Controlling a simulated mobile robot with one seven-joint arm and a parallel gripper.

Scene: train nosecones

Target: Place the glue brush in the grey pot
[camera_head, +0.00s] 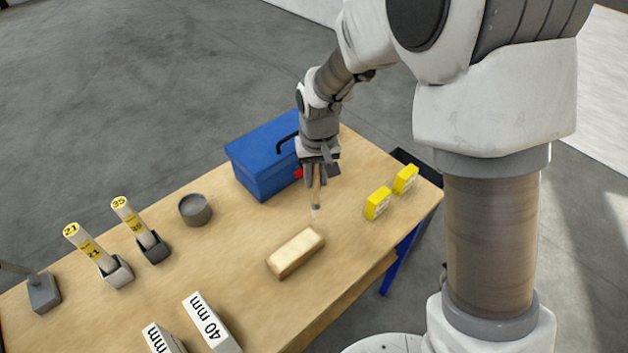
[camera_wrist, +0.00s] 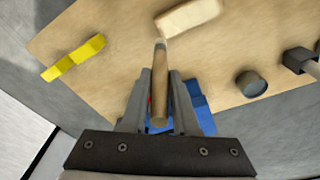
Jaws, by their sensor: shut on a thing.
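My gripper (camera_head: 316,178) is shut on the glue brush (camera_head: 316,196), which has a wooden handle, a grey band and a pale tip. The brush hangs tip down, above or near the table beside the blue toolbox; I cannot tell whether the tip touches the table. In the wrist view the brush (camera_wrist: 160,90) lies between the two fingers (camera_wrist: 158,100), tip pointing away. The grey pot (camera_head: 195,209) is a short round cup on the table, left of the gripper and apart from it. It also shows in the wrist view (camera_wrist: 251,84), at the right, with nothing seen sticking out.
The blue toolbox (camera_head: 262,160) stands right behind the gripper. A pale wooden block (camera_head: 296,253) lies in front. Two yellow items (camera_head: 378,203) are at the right. Two labelled tubes in holders (camera_head: 150,246) stand left of the pot. The table between brush and pot is clear.

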